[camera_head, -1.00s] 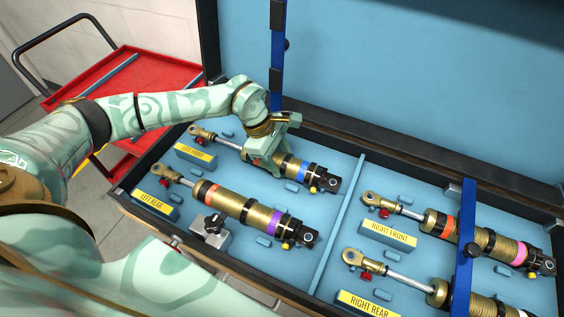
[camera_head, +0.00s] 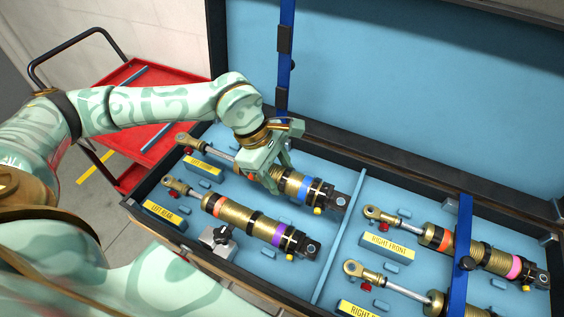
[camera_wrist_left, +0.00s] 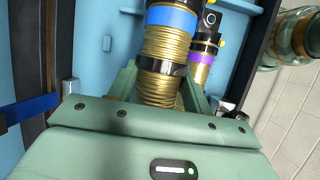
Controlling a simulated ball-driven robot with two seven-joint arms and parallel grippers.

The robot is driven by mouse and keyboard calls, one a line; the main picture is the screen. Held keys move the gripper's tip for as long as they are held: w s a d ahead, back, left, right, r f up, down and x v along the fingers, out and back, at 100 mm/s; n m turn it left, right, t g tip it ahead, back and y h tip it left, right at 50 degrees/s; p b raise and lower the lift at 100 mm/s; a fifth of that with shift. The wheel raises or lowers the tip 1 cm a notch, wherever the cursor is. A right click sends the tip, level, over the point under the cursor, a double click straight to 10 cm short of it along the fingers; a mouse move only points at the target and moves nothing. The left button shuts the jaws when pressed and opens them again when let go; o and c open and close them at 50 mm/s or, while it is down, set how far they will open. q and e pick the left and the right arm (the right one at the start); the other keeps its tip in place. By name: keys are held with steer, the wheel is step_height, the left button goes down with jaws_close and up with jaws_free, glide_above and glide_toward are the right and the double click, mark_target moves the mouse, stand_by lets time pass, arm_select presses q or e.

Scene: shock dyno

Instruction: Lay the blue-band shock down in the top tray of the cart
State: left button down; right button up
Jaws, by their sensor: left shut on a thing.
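The blue-band shock (camera_head: 304,190) has a gold coil body, a blue band and a rod end at the left. My left gripper (camera_head: 268,178) is shut around its body, left of the blue band. The shock seems held a little above the case's left front place, roughly level. In the left wrist view, the blue band (camera_wrist_left: 172,18) and gold coils show between the fingers. The red cart (camera_head: 150,134) stands at the upper left, beyond the case; its top tray is partly hidden by my left arm. My right gripper is out of view.
The blue-lined case (camera_head: 318,285) holds a purple-band shock (camera_head: 252,222) just in front, by the left rear label (camera_head: 165,210). Other shocks lie at the right. A blue lid strap (camera_head: 286,60) stands behind the gripper. The cart has a black handle (camera_head: 75,40).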

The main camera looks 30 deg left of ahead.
arm_select(q)
steer(key=s+d+r+p, duration=0.2)
steer(key=s+r+p, duration=0.3)
steer(key=r, duration=0.6)
steer(key=shift+s+p, duration=0.4)
steer(key=shift+s, duration=0.1)
steer(key=shift+f, duration=0.1)
